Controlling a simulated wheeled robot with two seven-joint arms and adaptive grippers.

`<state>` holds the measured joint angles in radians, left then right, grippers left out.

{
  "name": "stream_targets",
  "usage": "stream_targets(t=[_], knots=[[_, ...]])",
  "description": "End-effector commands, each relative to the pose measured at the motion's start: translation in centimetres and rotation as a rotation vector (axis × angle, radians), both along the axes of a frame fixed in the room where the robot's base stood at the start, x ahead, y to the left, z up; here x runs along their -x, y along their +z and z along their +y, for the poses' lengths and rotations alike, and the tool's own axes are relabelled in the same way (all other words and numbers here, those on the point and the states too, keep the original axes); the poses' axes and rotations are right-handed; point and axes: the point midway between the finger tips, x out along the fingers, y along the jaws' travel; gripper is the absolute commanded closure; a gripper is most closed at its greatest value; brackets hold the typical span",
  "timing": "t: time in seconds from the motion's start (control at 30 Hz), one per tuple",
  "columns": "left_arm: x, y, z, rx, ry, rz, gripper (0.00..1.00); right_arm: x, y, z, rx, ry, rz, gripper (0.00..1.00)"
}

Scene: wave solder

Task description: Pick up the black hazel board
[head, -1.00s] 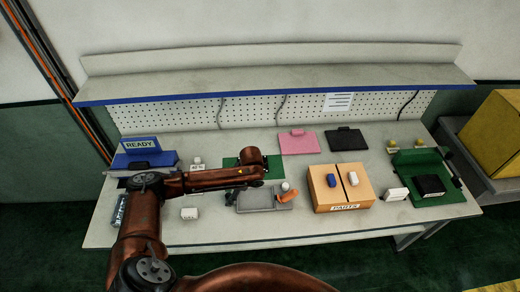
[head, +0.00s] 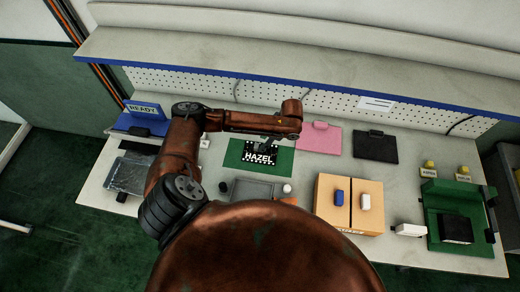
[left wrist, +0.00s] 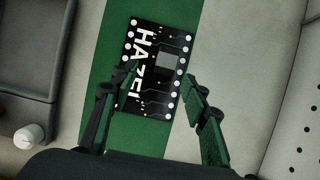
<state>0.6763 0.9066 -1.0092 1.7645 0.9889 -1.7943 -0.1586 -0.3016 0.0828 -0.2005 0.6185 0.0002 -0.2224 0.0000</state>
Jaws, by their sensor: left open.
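The black hazel board (head: 260,153) lies flat on a green mat (head: 235,157) in the head view, with white "HAZEL" lettering. In the left wrist view the board (left wrist: 157,68) shows with white round pads along its edges and a grey chip. My left gripper (left wrist: 158,100) is open, with one finger on each side of the board's near part in the picture. I cannot tell how high the fingers are above it. In the head view my left gripper (head: 266,138) is at the board's upper edge, partly hidden by the arm. My right gripper is not in view.
A grey tray (head: 252,190) is in front of the mat. A cardboard parts box (head: 347,210) stands to its right. Pink (head: 320,137) and black (head: 376,147) clipboards lie behind. A green fixture (head: 445,195) is at the right. A shelf (head: 300,65) runs above the bench.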

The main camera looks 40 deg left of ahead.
Motion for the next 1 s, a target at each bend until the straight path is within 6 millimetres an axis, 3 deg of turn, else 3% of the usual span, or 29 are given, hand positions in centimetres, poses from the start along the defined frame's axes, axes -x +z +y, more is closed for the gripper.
stream_targets(t=[0.2,0.47,0.67,1.0], knots=[[-0.2,-2.8,1.1,-0.001,0.002,0.004,0.58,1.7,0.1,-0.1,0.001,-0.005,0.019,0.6],[0.3,-4.9,2.0,0.0,0.003,0.001,0.58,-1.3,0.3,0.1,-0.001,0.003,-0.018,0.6],[0.2,-4.9,2.0,-0.001,0.002,0.001,0.59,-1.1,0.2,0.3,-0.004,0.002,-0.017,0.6],[0.2,-4.9,2.0,0.0,0.003,0.001,0.82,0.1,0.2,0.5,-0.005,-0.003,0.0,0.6]])
